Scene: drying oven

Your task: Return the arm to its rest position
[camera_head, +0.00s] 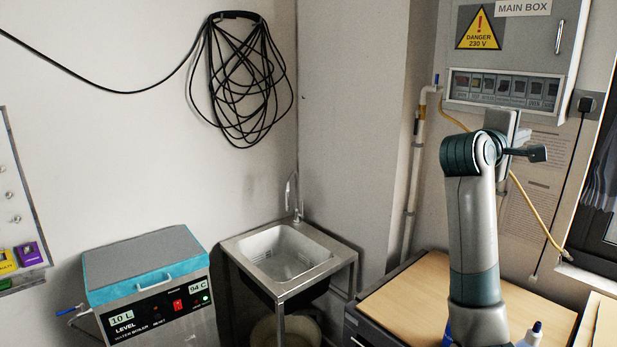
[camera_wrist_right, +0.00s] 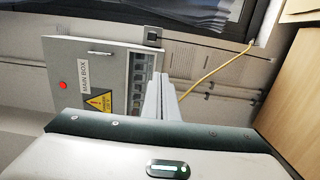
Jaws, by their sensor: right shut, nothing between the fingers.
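My right arm (camera_head: 473,230) rises from the bottom edge in the head view, in front of the wooden worktop. My right gripper (camera_head: 512,120) is at its top, in line with the lower part of the main box. In the right wrist view the two fingers of the gripper (camera_wrist_right: 161,92) lie together, shut, with nothing seen between them. The main box (camera_wrist_right: 95,75) stands beyond them, tilted sideways in that view. Whether the gripper touches the box cannot be told. My left gripper is in neither view.
The main box (camera_head: 515,50) hangs on the wall, with a yellow cable (camera_head: 535,215) beside it. A wooden worktop (camera_head: 408,300) holds a bottle (camera_head: 533,335) near the arm. A metal sink (camera_head: 335,262) and a water boiler (camera_head: 145,285) stand left.

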